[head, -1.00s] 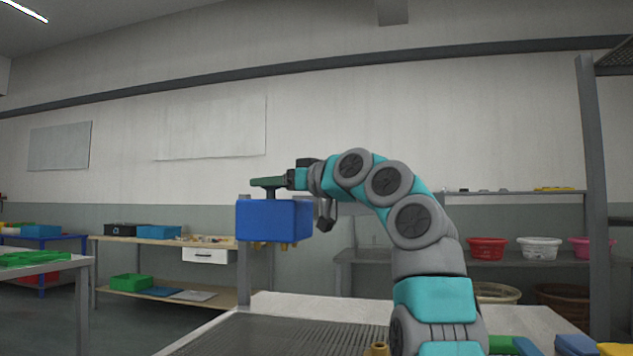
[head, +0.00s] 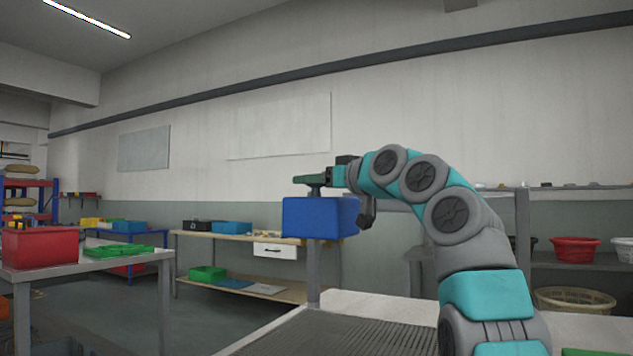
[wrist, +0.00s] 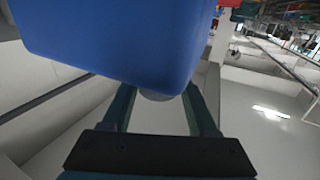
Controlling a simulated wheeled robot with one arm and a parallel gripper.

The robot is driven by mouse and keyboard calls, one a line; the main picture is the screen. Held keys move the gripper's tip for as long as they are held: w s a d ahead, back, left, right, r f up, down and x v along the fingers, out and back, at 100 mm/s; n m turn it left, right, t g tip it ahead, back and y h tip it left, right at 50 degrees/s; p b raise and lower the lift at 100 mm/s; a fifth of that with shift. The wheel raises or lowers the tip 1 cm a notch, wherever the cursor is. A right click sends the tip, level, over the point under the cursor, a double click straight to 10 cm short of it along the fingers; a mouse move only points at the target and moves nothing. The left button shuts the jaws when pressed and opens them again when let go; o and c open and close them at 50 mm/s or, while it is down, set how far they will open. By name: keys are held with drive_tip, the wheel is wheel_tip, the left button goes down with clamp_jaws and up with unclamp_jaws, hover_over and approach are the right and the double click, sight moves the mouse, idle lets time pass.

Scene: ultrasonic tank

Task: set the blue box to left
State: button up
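The blue box (head: 318,218) hangs in the air in the middle of the head view, held by my gripper (head: 314,184) at its top. The box looks about level and touches no table. In the wrist view the blue box (wrist: 120,38) fills the upper left. The two fingers of my gripper (wrist: 158,92) reach to it there, with a small grey round part between them. The fingertips' exact contact is hidden by the box.
A grey table at the left bears a red bin (head: 40,247) and a green tray (head: 118,250). A wooden bench (head: 215,238) with a drawer stands behind. A ribbed grey surface (head: 340,332) lies below my arm.

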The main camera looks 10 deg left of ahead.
sight(338, 211)
drive_tip(key=o, duration=0.3)
drive_tip(key=shift+o, duration=0.2)
drive_tip(key=shift+s+d+f+b, duration=0.2)
drive_tip(key=shift+s+d+b, duration=0.25)
drive_tip(key=shift+b, duration=0.1)
drive_tip(key=b+v, duration=0.2)
drive_tip(key=v, duration=0.4)
drive_tip(key=shift+r+b, duration=0.1)
drive_tip(key=shift+b, duration=0.25)
drive_tip(key=shift+s+d, duration=0.1)
drive_tip(key=shift+d, duration=0.1)
